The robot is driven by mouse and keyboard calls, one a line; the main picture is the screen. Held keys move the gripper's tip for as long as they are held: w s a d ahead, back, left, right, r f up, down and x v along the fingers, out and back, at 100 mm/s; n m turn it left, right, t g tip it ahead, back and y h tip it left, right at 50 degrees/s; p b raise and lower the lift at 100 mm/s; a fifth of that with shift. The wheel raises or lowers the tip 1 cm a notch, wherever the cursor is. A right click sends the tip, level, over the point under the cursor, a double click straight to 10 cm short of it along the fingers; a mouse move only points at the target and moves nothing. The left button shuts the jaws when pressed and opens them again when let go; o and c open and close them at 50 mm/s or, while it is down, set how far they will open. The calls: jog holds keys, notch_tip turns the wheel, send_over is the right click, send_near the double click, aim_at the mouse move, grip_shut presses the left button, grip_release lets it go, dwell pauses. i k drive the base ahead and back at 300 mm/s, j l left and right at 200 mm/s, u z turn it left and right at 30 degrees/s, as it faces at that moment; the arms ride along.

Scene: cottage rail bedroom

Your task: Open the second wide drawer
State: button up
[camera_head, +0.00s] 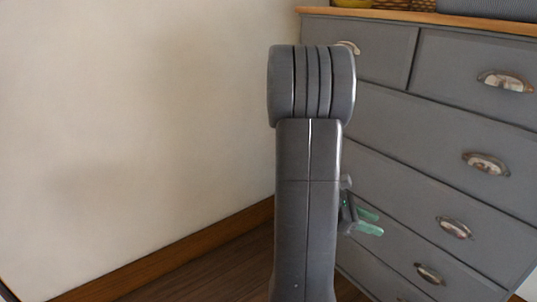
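A grey chest of drawers (385,120) stands at the right, with two small drawers on top and wide drawers below. The second wide drawer (400,205) looks shut, flush with its neighbours. Its metal cup handle (455,228) is in clear view. My gripper (369,221), with green fingers, shows just right of my arm, in front of the chest's lower left part. It is left of that handle and apart from it. The two fingers show a gap between them, with nothing held. The gripper's base and the drawer's left end are partly hidden by my arm.
The first wide drawer's handle (486,163) is above, and a lower drawer's handle (430,273) is below. Baskets (390,4) stand on the wooden top (430,17). A cream wall (130,120) with a brown skirting board (170,258) is at left. Some dark wood floor (225,270) is bare.

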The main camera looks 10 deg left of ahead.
aim_at(505, 246)
jog(key=i+l+u, duration=0.1)
jog(key=u, duration=0.4)
jog(key=i+l+u, duration=0.2)
jog(key=u, duration=0.25)
jog(key=i+l+u, duration=0.1)
jog(key=u, duration=0.4)
jog(key=i+l, duration=0.1)
jog(key=l, duration=0.2)
jog(key=i+l, duration=0.1)
jog(key=l, duration=0.25)
jog(key=i+l, duration=0.1)
jog(key=l, duration=0.2)
